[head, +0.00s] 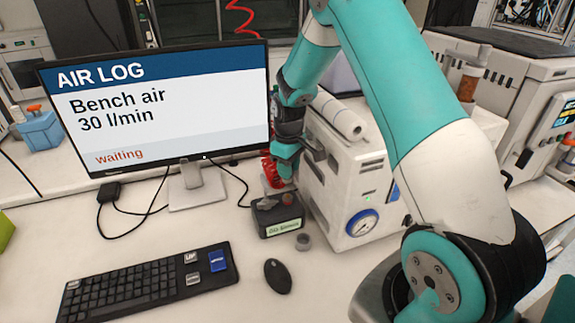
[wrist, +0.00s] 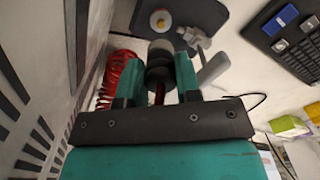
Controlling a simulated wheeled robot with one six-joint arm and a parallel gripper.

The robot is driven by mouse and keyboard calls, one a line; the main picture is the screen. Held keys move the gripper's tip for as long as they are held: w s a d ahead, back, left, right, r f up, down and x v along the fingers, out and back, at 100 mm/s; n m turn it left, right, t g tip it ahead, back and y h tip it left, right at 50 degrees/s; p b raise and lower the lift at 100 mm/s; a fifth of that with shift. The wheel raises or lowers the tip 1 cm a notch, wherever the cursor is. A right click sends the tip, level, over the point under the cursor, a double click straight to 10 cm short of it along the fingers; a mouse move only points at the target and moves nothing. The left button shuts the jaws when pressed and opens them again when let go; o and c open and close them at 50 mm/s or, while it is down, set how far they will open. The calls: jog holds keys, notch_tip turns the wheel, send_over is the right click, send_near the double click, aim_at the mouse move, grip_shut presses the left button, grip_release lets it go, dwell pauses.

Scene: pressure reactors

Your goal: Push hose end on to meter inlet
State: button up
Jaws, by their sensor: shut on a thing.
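My gripper (head: 284,170) is shut on a dark, round hose end (wrist: 160,72), held between its two teal fingers in the wrist view. A red coiled hose (wrist: 124,75) hangs beside the left finger; part of it shows in the head view (head: 269,176). The meter (head: 282,216) is a dark box with a green-edged label on the bench, just below my gripper. In the wrist view the meter (wrist: 200,14) lies beyond the fingertips, with a pale round part and a metal fitting (wrist: 192,37). I cannot tell whether the hose end touches the inlet.
A monitor (head: 160,105) reading "waiting" stands left. A small grey cap (head: 303,242), a mouse (head: 278,276) and a keyboard (head: 150,284) lie in front. Black cables run behind the keyboard.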

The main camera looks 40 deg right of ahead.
aim_at(289, 182)
jog(key=shift+f+b, duration=1.45)
jog(key=shift+f, duration=0.95)
jog(key=shift+s, duration=0.15)
jog(key=shift+f+b, duration=0.4)
jog(key=shift+f, duration=0.4)
jog(key=o, duration=1.6)
jog(key=shift+c, duration=0.2)
jog(key=shift+r, duration=0.1)
jog(key=shift+r+p, duration=2.65)
jog(key=shift+r, duration=0.85)
